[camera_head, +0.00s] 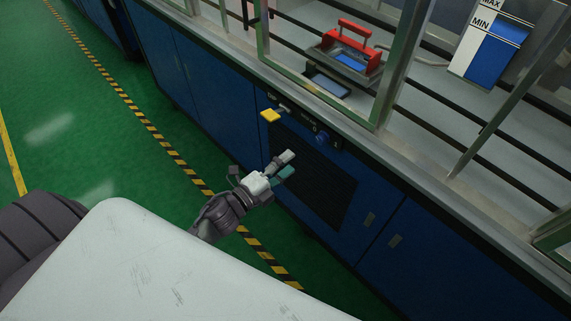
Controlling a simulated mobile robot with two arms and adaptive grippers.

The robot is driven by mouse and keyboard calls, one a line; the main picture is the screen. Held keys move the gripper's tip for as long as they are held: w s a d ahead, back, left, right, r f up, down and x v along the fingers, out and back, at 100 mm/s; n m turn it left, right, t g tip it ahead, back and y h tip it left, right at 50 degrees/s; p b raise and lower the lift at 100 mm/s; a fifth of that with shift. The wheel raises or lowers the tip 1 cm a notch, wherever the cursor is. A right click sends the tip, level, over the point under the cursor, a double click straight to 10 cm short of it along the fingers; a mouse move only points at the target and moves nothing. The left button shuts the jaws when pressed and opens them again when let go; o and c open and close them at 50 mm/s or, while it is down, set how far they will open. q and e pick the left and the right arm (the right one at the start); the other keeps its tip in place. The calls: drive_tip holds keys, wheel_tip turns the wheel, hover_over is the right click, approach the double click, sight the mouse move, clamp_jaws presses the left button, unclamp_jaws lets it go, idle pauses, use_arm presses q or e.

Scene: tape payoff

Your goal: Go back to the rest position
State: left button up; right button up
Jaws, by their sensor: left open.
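My left gripper (287,165) is in front of the blue cabinet's dark vented panel (323,178), below the control strip. Its two fingertips are apart and nothing shows between them. The forearm comes in from the lower left, partly hidden low in the picture. Whether the fingers touch the panel I cannot tell. My right gripper is not in view.
A yellow piece (269,115) and a blue knob (323,139) stick out of the cabinet front near the gripper. Above are a metal-framed enclosure, a red-handled device (352,36) and a blue-and-white level tank (488,50). Green floor (60,115) with striped tape is open at left.

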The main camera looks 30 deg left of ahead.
use_arm(q)
drive_tip(key=shift+f, duration=0.15)
idle(0.3)
drive_tip(key=s+a+f+n+g+y, duration=0.1)
drive_tip(key=s+f+n+g+y, duration=0.2)
drive_tip(key=f, duration=0.6)
drive_tip(key=s+a+f+n+g, duration=0.1)
drive_tip(key=s+f+n, duration=0.3)
drive_tip(key=f, duration=0.5)
drive_tip(key=s+a+f+n+g+y, duration=0.2)
drive_tip(key=s+f+n, duration=0.15)
drive_tip(key=f, duration=0.55)
drive_tip(key=s+f+n+g, duration=0.3)
drive_tip(key=s+f, duration=0.2)
drive_tip(key=s, duration=0.5)
drive_tip(key=s+d+f+n+g, duration=0.1)
drive_tip(key=s+f+n+g, duration=0.2)
drive_tip(key=s+f, duration=0.3)
drive_tip(key=s+d+f+n+g+y, duration=0.1)
drive_tip(key=s+f+n+g, duration=0.2)
drive_tip(key=s, duration=1)
wheel_tip(320, 180, down, 3)
drive_tip(key=shift+s+f+g, duration=0.1)
drive_tip(key=shift+s+g, duration=0.25)
drive_tip(key=shift+g, duration=0.15)
